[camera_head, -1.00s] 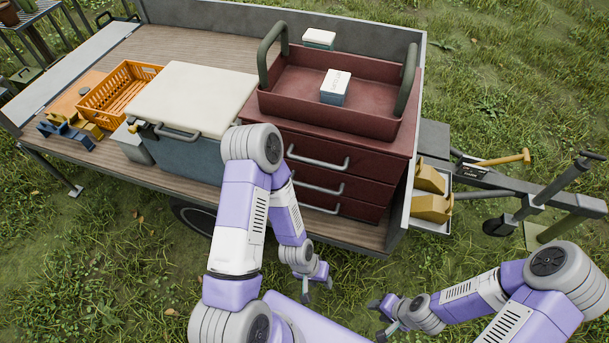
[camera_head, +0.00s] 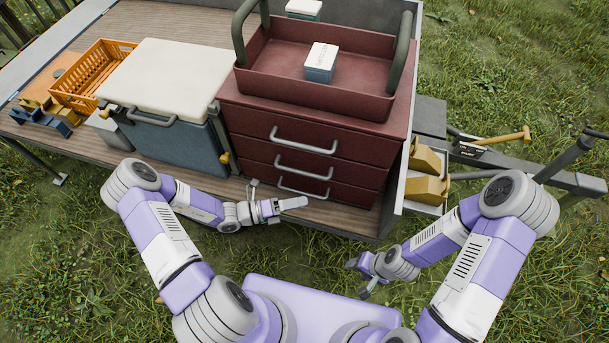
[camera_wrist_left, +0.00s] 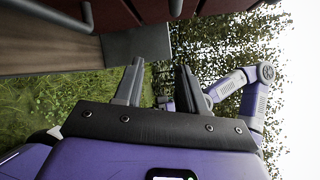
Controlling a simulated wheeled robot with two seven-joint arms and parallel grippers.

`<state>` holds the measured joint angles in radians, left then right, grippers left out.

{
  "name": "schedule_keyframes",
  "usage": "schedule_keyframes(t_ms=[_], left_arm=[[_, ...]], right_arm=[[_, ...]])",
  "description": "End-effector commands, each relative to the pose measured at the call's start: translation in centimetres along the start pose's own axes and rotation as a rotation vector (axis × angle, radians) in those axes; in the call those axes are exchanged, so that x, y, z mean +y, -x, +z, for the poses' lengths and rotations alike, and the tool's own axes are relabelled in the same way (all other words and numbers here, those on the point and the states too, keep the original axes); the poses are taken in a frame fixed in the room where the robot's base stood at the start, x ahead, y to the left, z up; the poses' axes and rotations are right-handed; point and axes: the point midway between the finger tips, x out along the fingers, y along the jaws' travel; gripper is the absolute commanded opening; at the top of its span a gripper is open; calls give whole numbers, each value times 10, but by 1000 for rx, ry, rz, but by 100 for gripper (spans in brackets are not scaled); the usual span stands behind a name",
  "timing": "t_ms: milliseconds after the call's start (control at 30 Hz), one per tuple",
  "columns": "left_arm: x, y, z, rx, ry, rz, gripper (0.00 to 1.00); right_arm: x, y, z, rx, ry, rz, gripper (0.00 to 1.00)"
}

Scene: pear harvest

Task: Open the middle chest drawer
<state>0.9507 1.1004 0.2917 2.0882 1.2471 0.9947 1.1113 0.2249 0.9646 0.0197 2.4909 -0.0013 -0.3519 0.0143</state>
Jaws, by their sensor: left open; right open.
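The dark red chest (camera_head: 393,147) stands on the trailer bed with its drawers closed. Its middle drawer (camera_head: 350,176) has a grey bar handle (camera_head: 304,174), between the top handle (camera_head: 303,147) and the bottom handle (camera_head: 302,191). My left gripper (camera_head: 280,194) is low in front of the chest, near the bottom handle in the picture, and holds nothing. In the left wrist view its two fingers (camera_wrist_left: 160,82) are spread and empty; red drawer fronts and part of a grey handle (camera_wrist_left: 88,17) show at the top left. My right gripper (camera_head: 357,279) is open and empty, low over the grass.
A red tray (camera_head: 270,82) with a small box (camera_head: 320,63) sits on the chest. A cooler (camera_head: 175,148) with a white lid and an orange crate (camera_head: 92,76) stand to the left. Grass in front is free.

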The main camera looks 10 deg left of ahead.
Motion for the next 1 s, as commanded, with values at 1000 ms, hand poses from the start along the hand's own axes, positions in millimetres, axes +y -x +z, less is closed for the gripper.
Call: schedule_keyframes(t_ms=[1000], left_arm=[[0, -42, 83, -287, 191, -84, 40]], right_arm=[[3, -9, -1, 1, 0, 0, 57]])
